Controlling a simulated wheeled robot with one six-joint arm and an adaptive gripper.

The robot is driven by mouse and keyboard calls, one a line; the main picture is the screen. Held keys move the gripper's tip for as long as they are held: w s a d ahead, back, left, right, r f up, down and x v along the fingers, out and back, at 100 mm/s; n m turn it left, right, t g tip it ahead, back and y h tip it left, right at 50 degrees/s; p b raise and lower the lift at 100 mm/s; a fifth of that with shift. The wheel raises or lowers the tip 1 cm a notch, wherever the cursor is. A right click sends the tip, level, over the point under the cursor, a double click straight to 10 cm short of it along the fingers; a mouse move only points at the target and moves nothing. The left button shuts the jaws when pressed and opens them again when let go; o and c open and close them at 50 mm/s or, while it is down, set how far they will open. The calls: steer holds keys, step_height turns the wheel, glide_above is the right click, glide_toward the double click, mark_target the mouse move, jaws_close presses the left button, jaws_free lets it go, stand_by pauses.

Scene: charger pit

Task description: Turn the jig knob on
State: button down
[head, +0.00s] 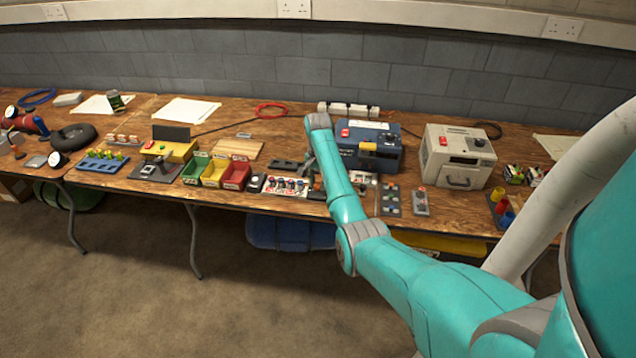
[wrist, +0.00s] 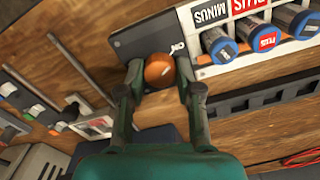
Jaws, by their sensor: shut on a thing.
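The jig knob (wrist: 158,70) is a round orange-brown knob with a small pale mark, on a dark grey plate (wrist: 137,38). A small white label, seemingly "ON" upside down, is printed just right of the knob in the wrist view. My gripper (wrist: 160,80) is shut on the knob, with one finger on each side. In the head view my arm covers the knob, and the gripper is mostly hidden near the table's front edge.
A white jig board (head: 285,186) with blue- and red-ended cells and PLUS and MINUS labels adjoins the plate. A blue charger box (head: 350,153) and a cream box (head: 458,155) stand behind and right. Red, yellow and green bins (head: 236,176) stand left.

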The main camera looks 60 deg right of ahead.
mark_target(318, 184)
steer(key=c, duration=0.8)
jaws_free()
steer(key=shift+o, duration=0.2)
steer(key=shift+r, duration=3.75)
